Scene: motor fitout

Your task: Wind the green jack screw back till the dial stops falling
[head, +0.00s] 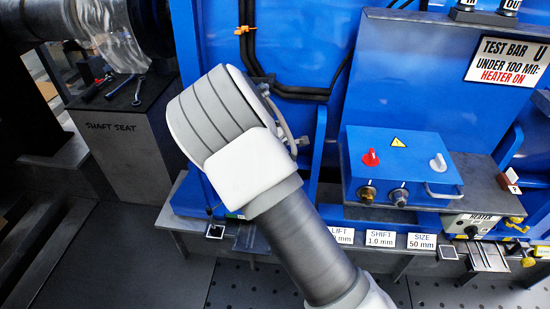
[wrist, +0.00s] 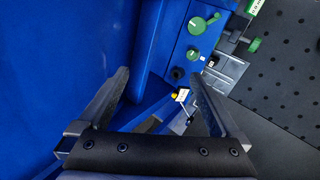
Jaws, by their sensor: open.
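My gripper (wrist: 160,76) is open and empty in the wrist view, its two dark fingers spread wide beside a blue wall. Beyond the fingertips, a blue panel carries a green lever knob (wrist: 198,26) and a smaller green round part (wrist: 192,55). Further right, a green knob (wrist: 254,44) sits at the end of a metal fitting near the dark perforated floor; it looks like the jack screw, but I cannot be sure. The gripper touches none of these. No dial face can be made out. In the head view my arm hides the gripper.
A black knob (wrist: 177,73) and a small white-and-yellow part (wrist: 181,95) lie between the fingers in view. In the head view, a blue control box (head: 405,165) with red and white levers stands right of my arm. The shaft seat block (head: 120,140) stands left.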

